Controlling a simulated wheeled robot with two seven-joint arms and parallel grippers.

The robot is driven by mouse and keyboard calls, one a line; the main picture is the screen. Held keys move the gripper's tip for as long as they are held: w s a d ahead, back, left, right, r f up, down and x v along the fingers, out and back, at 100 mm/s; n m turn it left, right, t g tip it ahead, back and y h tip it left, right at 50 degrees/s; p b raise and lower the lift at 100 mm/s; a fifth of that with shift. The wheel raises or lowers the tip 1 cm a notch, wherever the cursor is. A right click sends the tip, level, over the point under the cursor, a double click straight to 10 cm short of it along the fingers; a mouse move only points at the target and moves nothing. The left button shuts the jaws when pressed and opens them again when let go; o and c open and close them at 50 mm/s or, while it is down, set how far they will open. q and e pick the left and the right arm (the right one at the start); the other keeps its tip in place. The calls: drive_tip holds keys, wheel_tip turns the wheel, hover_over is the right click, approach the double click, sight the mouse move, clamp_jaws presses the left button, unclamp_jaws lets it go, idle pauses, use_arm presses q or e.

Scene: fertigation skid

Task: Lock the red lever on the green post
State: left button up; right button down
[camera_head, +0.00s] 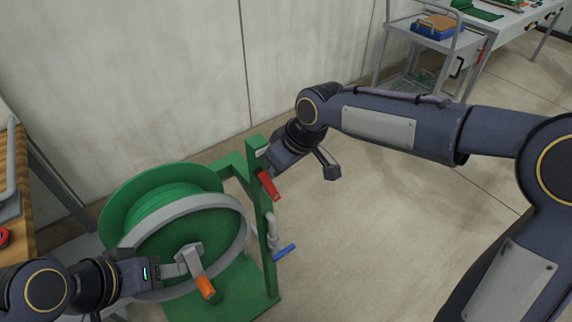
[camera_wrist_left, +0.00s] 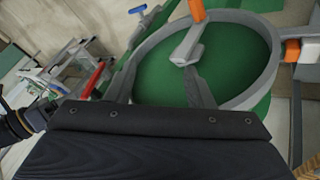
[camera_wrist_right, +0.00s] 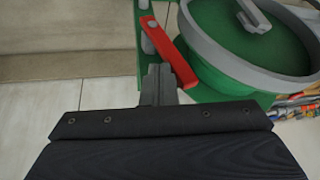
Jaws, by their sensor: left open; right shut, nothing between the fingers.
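The red lever (camera_head: 267,184) sits near the top of the green post (camera_head: 263,230), tilted, its lower end pointing down and right. In the right wrist view the lever (camera_wrist_right: 173,55) runs diagonally just beyond my right gripper (camera_wrist_right: 158,85). That gripper is shut and empty, its tips beside the lever; whether they touch it I cannot tell. In the head view my right gripper (camera_head: 276,164) is at the post's top, its tips partly hidden. My left gripper (camera_wrist_left: 160,80) is open at the reel's grey crank (camera_wrist_left: 187,50); the head view shows it (camera_head: 182,268) at the crank.
The green hose reel (camera_head: 160,205) with its grey rim stands left of the post. The crank has an orange handle (camera_head: 205,287). A blue-handled valve (camera_head: 284,251) is low on the post. A wooden bench (camera_head: 15,190) is at left; a cart (camera_head: 425,50) stands back right. Floor right of the post is clear.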

drive_tip(key=shift+s+a+t+h, duration=0.3)
drive_tip(key=shift+s+a+h, duration=0.1)
drive_tip(key=shift+a, duration=0.15)
drive_tip(key=shift+s+a+f+n+t+h+b, duration=0.35)
drive_tip(key=shift+a+t+h+b, duration=0.2)
drive_tip(key=shift+h+b, duration=0.2)
drive_tip(key=s+a+f+n+t+h+b, duration=0.2)
drive_tip(key=s+a+f+t+h+b, duration=0.2)
drive_tip(key=t+h+b, duration=0.3)
drive_tip(key=shift+a+f+h+b, duration=0.7)
drive_tip(key=shift+f+b, duration=0.2)
drive_tip(key=shift+b, duration=0.4)
drive_tip(key=shift+n, duration=0.25)
